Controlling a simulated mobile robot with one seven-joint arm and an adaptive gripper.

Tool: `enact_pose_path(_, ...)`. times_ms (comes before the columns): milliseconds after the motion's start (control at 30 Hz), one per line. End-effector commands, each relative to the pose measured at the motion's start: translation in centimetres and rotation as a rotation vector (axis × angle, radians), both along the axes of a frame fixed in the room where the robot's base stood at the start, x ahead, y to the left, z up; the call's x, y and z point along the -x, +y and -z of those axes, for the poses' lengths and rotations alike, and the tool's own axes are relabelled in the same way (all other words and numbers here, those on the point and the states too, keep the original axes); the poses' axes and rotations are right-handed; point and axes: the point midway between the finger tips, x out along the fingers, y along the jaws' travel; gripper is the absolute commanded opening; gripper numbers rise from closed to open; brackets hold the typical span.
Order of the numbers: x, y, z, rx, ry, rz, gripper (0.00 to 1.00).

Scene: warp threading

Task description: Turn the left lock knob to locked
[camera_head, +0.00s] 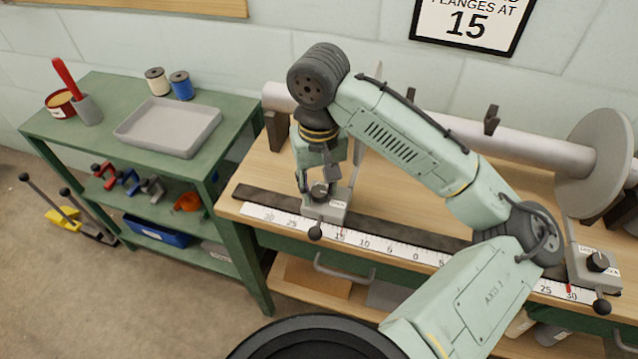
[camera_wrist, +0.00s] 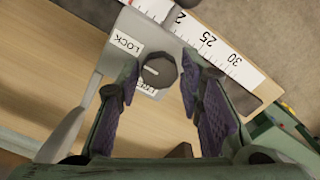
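The left lock knob (camera_wrist: 160,70) is dark and round, with a short white mark on its top. It sits on the grey left carriage (camera_wrist: 110,62), with a LOCK label (camera_wrist: 126,43) at its upper left and a partly hidden FREE label (camera_wrist: 150,88) below it. The mark lies toward the left side; I cannot tell its exact setting. My gripper (camera_wrist: 159,74) is open, one padded finger on each side of the knob, with narrow gaps visible. In the head view, my gripper (camera_head: 318,186) points down over the left carriage (camera_head: 328,211); the knob is mostly hidden.
A white scale (camera_head: 385,246) runs along the bench front (camera_head: 258,165). The right carriage (camera_head: 590,268) with its black knob and the large grey flange disc (camera_head: 597,160) stand at right. A roller (camera_head: 460,130) lies behind. A green shelf (camera_head: 90,140) holds a grey tray (camera_head: 170,127).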

Motion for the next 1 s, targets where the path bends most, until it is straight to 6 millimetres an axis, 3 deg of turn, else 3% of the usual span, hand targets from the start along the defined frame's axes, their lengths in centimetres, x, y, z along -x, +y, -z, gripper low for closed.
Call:
enact_pose_path(167,0.0,0.0,0.0,0.000,0.000,0.000,0.48)
enact_pose_path(567,-0.1,-0.1,-0.7,0.001,-0.002,0.000,0.48)
enact_pose_path(1000,-0.1,0.0,-9.3,0.004,-0.004,0.000,0.48)
